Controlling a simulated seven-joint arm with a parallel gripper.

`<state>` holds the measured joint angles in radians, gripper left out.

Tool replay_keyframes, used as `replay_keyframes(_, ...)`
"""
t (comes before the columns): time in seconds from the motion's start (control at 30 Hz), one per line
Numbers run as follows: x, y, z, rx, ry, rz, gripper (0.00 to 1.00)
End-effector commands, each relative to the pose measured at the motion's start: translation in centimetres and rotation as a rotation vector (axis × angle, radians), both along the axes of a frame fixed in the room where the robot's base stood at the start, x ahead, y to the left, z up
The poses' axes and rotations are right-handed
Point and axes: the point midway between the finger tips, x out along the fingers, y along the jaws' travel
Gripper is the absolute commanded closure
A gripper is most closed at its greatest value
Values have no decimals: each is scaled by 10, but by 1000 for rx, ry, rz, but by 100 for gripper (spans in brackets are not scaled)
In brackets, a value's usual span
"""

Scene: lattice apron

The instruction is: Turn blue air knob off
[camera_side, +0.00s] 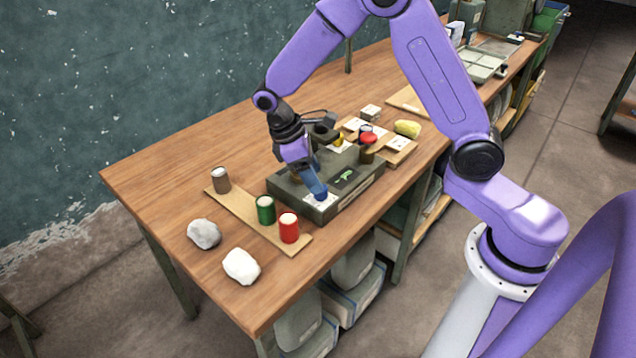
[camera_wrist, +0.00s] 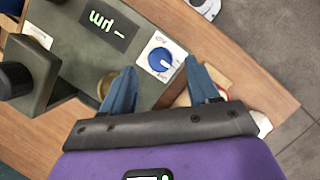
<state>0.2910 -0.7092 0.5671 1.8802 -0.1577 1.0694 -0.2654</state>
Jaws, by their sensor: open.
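The blue air knob (camera_wrist: 160,60) sits on a white label plate on a dark grey-green box (camera_side: 345,183). In the wrist view it is round with a white pointer line; I cannot read its setting. The box has a dark display (camera_wrist: 110,26) with green characters. My gripper (camera_wrist: 159,67) is open, with one blue finger on each side of the knob's near edge. In the side view my gripper (camera_side: 317,187) points down over the near corner of the box, and the knob is mostly hidden by the fingers. Contact cannot be told.
A board on the wooden table (camera_side: 170,180) carries a grey-brown can (camera_side: 220,180), a green can (camera_side: 266,210) and a red can (camera_side: 289,228). Two pale rocks (camera_side: 241,266) lie nearby. A yellow object (camera_side: 407,128) sits behind the box. The table's left part is clear.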

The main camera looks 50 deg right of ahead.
Motion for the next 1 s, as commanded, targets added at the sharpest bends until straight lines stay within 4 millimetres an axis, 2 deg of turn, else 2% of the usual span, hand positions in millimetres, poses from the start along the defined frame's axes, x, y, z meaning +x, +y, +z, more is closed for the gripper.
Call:
replay_keyframes(0.1, -5, -5, -16, -1, 3, 0, 40)
replay_keyframes(0.3, -9, -9, -30, 0, 0, -1, 40)
replay_keyframes(0.63, -10, -9, -33, 0, -1, -1, 40)
replay_keyframes(0.8, -10, -9, -33, 0, -1, -1, 95)
replay_keyframes(1.0, -9, -9, -32, 1, -1, -5, 95)
